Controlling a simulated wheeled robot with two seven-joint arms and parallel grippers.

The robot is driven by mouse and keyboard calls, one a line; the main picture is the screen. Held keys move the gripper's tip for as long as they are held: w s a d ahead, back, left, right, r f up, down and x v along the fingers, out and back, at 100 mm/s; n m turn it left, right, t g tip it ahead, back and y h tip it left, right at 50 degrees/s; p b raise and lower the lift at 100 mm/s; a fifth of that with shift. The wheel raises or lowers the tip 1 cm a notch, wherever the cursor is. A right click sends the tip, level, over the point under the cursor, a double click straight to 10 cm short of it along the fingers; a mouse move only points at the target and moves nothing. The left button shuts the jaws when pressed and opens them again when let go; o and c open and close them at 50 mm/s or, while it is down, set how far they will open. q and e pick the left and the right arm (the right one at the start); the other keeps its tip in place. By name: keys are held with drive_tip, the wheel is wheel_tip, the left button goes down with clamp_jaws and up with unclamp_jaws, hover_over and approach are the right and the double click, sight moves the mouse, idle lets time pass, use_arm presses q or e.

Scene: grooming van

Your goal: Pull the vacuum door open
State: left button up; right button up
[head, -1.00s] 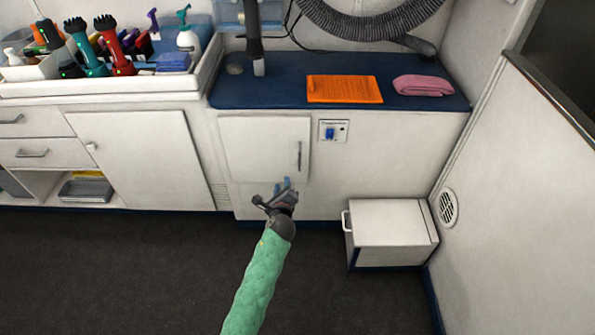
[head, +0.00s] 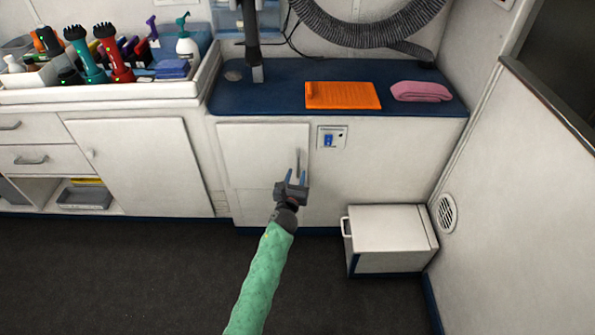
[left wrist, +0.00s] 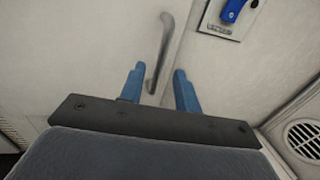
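The vacuum door (head: 255,155) is a white panel under the blue counter, and it is shut. Its vertical grey handle (head: 298,161) is near the door's right edge; the handle also shows in the left wrist view (left wrist: 162,55). My left gripper (head: 296,178) is in front of the handle's lower end. Its two blue fingers are apart, also seen in the left wrist view (left wrist: 157,85), with the handle's lower end appearing between them. I cannot tell whether either finger touches the handle. My right gripper is not in view.
A blue switch panel (head: 331,138) sits right of the door. A white box with a side handle (head: 390,230) stands on the floor at the right, near the wall (head: 520,200). The dark floor in front is clear.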

use_arm(q)
drive_tip(key=shift+w+d, duration=0.15)
drive_tip(key=shift+w, duration=0.55)
drive_tip(key=shift+w+d, duration=0.1)
drive_tip(key=shift+w, duration=0.6)
clamp_jaws()
